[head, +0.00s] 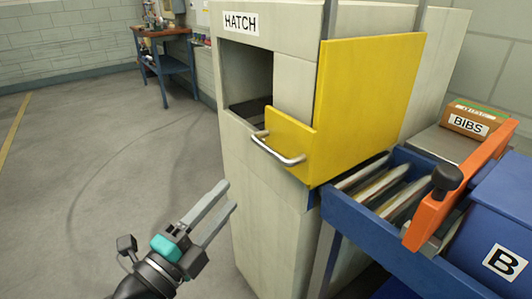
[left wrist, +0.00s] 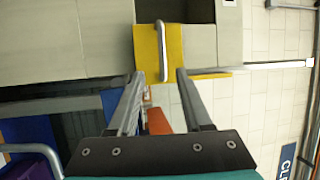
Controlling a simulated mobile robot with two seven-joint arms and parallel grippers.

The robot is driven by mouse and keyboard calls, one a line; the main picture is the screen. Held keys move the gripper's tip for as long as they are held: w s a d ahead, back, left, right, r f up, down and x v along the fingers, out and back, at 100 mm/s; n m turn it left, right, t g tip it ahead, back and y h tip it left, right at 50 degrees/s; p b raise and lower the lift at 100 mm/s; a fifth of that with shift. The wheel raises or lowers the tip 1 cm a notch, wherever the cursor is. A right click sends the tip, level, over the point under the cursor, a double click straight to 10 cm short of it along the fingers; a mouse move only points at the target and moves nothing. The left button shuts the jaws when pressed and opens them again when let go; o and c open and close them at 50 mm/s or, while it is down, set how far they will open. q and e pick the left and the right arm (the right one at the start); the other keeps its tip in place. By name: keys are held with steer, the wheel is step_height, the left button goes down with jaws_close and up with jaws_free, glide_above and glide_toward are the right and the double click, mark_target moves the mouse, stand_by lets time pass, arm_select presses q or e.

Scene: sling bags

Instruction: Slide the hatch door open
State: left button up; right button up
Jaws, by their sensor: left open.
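The hatch door (head: 365,100) is a yellow panel on the side of a pale cabinet labelled HATCH (head: 240,22). Its lower yellow lip wraps onto the front and carries a silver bar handle (head: 278,152). A dark opening (head: 248,75) shows in the cabinet front, left of and above the handle. My left gripper (head: 227,196) is open and empty, in front of the cabinet, lower left of the handle and apart from it. In the left wrist view the handle (left wrist: 161,50) lies ahead between the open fingertips (left wrist: 160,74). My right gripper is not in view.
A blue roller conveyor (head: 370,215) with an orange bar (head: 460,185) and black knob stands right of the cabinet. A BIBS box (head: 472,120) and a blue bin marked B (head: 495,235) are there too. A workbench (head: 165,50) stands behind. The floor at left is clear.

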mark_target(268, 146)
arm_select(q)
steer(key=x, duration=0.7)
steer(key=p+x, duration=0.1)
steer(key=x, duration=0.6)
steer(key=shift+d+r, duration=0.2)
steer(key=shift+r, duration=0.05)
steer(key=shift+w+d, duration=0.2)
steer(key=shift+w, duration=0.15)
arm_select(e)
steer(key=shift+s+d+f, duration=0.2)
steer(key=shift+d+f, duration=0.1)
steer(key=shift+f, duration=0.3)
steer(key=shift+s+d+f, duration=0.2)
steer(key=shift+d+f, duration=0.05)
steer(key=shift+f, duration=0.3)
arm_select(q)
steer(key=shift+r, duration=0.1)
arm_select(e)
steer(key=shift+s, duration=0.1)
arm_select(q)
steer(key=shift+c, duration=0.2)
jaws_close()
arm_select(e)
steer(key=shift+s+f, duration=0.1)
